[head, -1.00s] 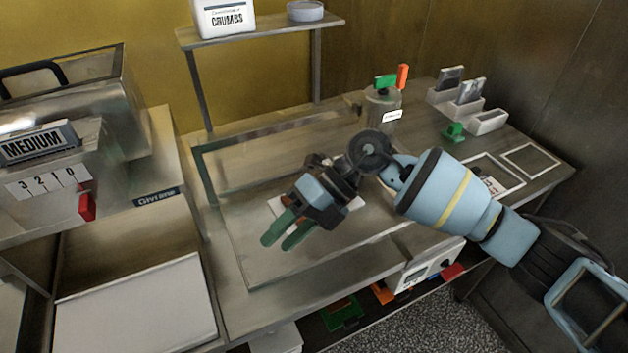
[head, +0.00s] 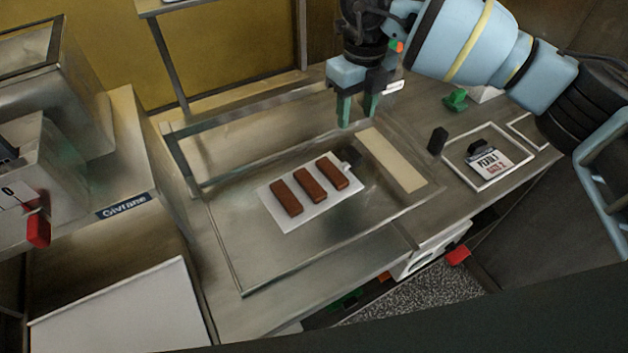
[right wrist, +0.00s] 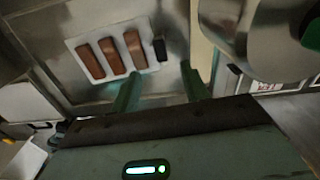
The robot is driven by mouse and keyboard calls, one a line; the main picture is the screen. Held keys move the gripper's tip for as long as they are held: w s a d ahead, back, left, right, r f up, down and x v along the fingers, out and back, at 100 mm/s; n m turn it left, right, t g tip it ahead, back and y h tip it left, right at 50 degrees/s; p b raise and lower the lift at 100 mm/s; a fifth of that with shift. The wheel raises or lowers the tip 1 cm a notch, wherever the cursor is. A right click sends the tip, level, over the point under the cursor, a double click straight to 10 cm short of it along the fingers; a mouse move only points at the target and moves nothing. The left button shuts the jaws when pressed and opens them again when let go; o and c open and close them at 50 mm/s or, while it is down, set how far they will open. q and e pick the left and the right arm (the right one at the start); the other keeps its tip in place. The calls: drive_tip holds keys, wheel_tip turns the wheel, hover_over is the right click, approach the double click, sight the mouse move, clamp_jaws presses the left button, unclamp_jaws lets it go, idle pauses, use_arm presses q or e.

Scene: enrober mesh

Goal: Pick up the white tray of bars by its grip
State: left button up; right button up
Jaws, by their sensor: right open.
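The white tray (head: 303,217) lies flat on the metal worktop inside a framed area. Three brown bars (head: 310,187) lie side by side on it. Its dark grip (head: 351,157) stands at the tray's right end. My right gripper (head: 357,118) is open and empty, pointing down, behind and above the grip and apart from it. In the right wrist view the tray (right wrist: 75,48) and its dark grip (right wrist: 160,49) show beyond the open green fingers (right wrist: 162,85). My left gripper is in neither view.
A pale strip (head: 390,160) lies right of the tray. A small black block (head: 438,140) and a white-framed card (head: 487,162) are farther right. A green piece (head: 456,99) stands behind them. The metal frame (head: 190,170) edges the area at left. Worktop in front of the tray is clear.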

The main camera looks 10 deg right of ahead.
sight(351, 150)
drive_tip(key=shift+f, duration=4.9)
drive_tip(key=shift+c, duration=0.2)
drive_tip(key=shift+w, duration=0.1)
clamp_jaws()
